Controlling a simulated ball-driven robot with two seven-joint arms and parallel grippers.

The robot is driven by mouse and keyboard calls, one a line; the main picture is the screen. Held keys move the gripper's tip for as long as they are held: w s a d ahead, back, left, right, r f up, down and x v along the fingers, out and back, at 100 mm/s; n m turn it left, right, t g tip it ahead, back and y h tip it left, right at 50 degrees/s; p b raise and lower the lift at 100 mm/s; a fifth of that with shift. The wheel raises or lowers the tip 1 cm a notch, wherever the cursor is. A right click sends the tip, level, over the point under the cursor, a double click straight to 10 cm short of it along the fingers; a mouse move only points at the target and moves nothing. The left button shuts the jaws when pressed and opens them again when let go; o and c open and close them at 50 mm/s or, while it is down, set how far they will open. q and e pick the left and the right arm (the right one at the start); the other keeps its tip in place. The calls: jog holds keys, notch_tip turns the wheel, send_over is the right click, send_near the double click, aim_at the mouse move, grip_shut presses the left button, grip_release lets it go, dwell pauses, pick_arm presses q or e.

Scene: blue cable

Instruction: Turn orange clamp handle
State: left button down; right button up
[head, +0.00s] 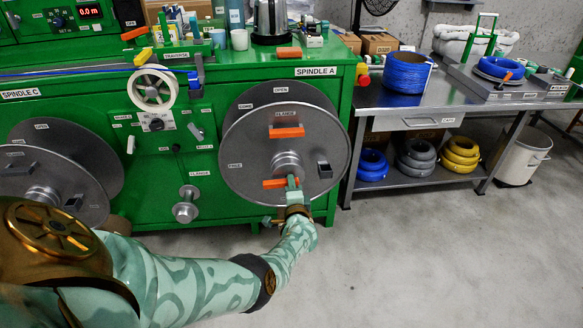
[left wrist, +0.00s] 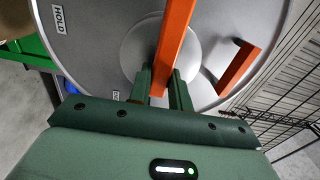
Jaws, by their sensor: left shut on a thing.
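The grey flange of spindle A (head: 240,160) faces me on the green machine. In the left wrist view the orange handle (left wrist: 176,40) runs up between the two dark green fingers (left wrist: 160,88), in front of the round hub. A second orange piece (head: 287,132) sits higher on the flange, under a small label; it likely is the orange block right of the handle in the left wrist view (left wrist: 237,70). My right gripper is not in view.
Spindle C (head: 95,165) stands at the left. A steel bench (head: 385,97) with a blue cable coil (head: 407,72) is on the right, with more coils on its lower shelf. The grey floor (head: 400,260) in front is clear. A wire rack (left wrist: 285,100) shows at the right wrist-view edge.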

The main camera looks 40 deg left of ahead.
pick_arm(q)
jog(key=shift+d+f+m, duration=0.1)
jog(key=shift+f+m, duration=0.1)
jog(key=shift+m, duration=0.1)
jog(key=c, duration=1.3)
grip_release()
jog(key=shift+r, duration=0.1)
jog(key=p+v, duration=0.6)
jog(key=v, duration=1)
jog(key=shift+d, duration=0.15)
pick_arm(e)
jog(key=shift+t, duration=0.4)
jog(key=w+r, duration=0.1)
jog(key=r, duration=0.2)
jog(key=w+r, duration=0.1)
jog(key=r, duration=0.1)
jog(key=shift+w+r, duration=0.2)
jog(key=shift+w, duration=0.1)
